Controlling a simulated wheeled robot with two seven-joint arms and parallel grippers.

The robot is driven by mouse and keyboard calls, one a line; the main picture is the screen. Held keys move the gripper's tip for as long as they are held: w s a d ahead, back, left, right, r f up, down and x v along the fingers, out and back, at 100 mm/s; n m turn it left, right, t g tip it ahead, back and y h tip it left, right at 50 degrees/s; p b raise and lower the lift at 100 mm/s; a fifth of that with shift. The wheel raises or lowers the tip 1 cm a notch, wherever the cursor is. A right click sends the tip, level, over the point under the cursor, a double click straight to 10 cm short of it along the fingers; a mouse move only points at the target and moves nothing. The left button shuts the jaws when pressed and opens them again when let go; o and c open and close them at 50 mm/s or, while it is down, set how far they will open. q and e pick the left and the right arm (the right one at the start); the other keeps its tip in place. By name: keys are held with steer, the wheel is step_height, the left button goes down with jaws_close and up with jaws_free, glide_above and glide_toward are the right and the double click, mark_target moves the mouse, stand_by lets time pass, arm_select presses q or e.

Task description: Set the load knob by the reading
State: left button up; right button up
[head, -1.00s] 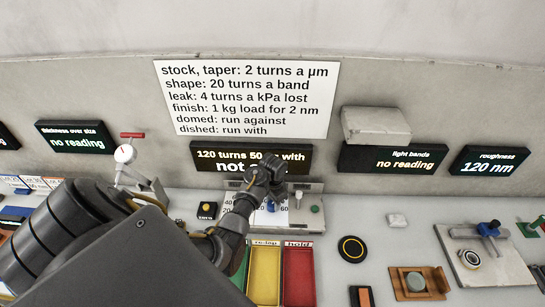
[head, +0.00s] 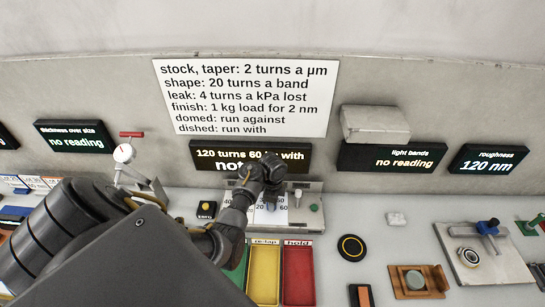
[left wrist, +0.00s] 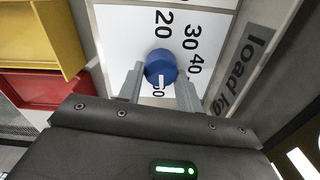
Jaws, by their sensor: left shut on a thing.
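The blue load knob (left wrist: 160,66) sits on a white dial with printed numbers, seen in the left wrist view. Its white mark points down the picture, toward a number partly covered by the knob. My left gripper (left wrist: 160,84) is shut on the knob, one finger on each side. In the head view my left gripper (head: 270,196) is over the dial panel and hides much of it. The setting display (head: 250,157) reads 120 turns, 60 kg, with; its lower line is partly covered. The roughness display (head: 488,160) reads 120 nm. My right gripper is out of view.
The rule sign (head: 245,98) on the wall says finish: 1 kg load for 2 nm. A yellow bin (head: 264,275) and a red bin (head: 298,275) stand in front of the panel. A green button (head: 313,208) is right of the dial. A black round piece (head: 351,248) lies further right.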

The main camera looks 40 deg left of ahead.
arm_select(q)
steer(key=shift+s+f+m, duration=0.15)
steer(key=shift+s+m, duration=0.1)
steer(key=shift+m, duration=0.45)
steer(key=o, duration=1)
steer(key=shift+w, duration=0.1)
steer(key=shift+w+r, duration=0.15)
steer(key=shift+r, duration=0.55)
step_height(320, 180, up, 10)
steer(key=shift+s+f, duration=0.2)
steer(key=shift+f, duration=0.05)
